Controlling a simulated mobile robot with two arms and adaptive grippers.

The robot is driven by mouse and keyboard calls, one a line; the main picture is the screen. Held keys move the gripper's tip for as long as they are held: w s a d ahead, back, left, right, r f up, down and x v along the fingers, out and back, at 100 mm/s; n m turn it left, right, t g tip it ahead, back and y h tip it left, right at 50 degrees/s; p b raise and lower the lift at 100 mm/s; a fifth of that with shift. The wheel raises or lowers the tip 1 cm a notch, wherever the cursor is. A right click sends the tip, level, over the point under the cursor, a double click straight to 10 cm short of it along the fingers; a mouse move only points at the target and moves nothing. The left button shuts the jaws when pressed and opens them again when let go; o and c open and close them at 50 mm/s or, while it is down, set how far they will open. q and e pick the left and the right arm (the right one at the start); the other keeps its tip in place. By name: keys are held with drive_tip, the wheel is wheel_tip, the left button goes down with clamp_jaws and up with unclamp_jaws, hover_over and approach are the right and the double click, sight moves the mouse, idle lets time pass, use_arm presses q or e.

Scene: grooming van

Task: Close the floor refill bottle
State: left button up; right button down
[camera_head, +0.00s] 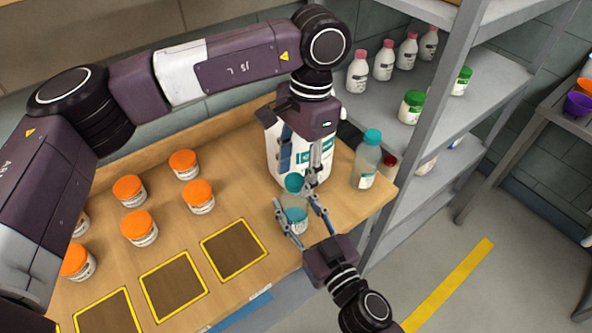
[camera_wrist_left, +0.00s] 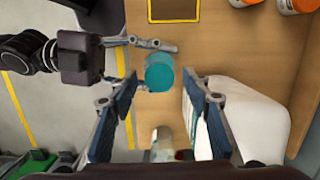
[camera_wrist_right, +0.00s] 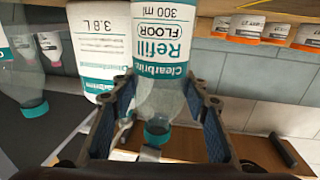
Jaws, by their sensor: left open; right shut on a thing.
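The floor refill bottle (camera_head: 295,217), clear with a white and teal label reading "Refill FLOOR 300 ml", is upright at the bench's front edge. It also shows in the right wrist view (camera_wrist_right: 162,45), upside down there. My right gripper (camera_head: 295,204) is shut around its upper body. The teal cap (camera_head: 293,183) is at the bottle's top; I cannot tell how tightly it sits. In the left wrist view the cap (camera_wrist_left: 160,72) lies ahead, between the lines of the fingers. My left gripper (camera_head: 299,175) is open, pointing down just above the cap, apart from it.
A large white 3.8 L jug (camera_head: 274,150) stands close behind the left gripper. Another clear teal-capped bottle (camera_head: 366,165) stands to the right. Several orange-lidded jars (camera_head: 140,228) and yellow-framed squares (camera_head: 233,249) lie left. A metal shelf post (camera_head: 411,140) rises at the right.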

use_arm(q)
drive_tip(key=shift+r, duration=0.1)
drive_tip(key=shift+r, duration=2.15)
drive_tip(key=shift+c, duration=0.4)
